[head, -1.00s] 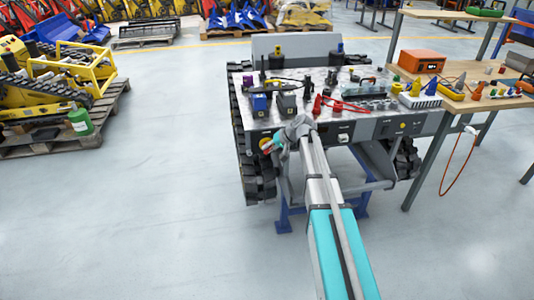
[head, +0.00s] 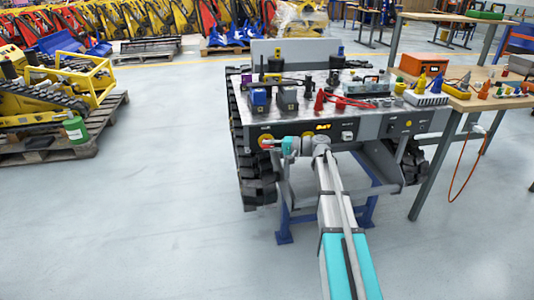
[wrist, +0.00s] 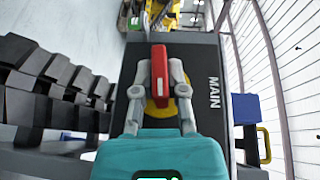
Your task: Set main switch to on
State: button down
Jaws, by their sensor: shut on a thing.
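The main switch has a red handle (wrist: 159,75) on a yellow round plate (wrist: 159,112), on a dark panel marked MAIN in the wrist view. The handle lies along the line of the MAIN lettering. My gripper (wrist: 160,67) has one grey finger on each side of the handle and is shut on it. In the head view my gripper (head: 271,145) is at the left end of the carrier's front panel (head: 365,130). The yellow plate (head: 267,138) shows just above it. The on and off marks cannot be read.
The tracked carrier stands on a blue stand (head: 285,237), with several tools and parts on its top. A wooden bench (head: 490,101) stands at the right, with an orange cable (head: 463,175) hanging. A pallet (head: 90,135) with yellow machinery is at the left. Floor between is clear.

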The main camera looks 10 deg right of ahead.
jog(key=shift+y+b, duration=0.4)
jog(key=shift+b, duration=0.1)
jog(key=c, duration=0.7)
grip_release()
jog(key=shift+v, duration=4)
jog(key=shift+s+a+f, duration=0.1)
jog(key=shift+s+a, duration=0.05)
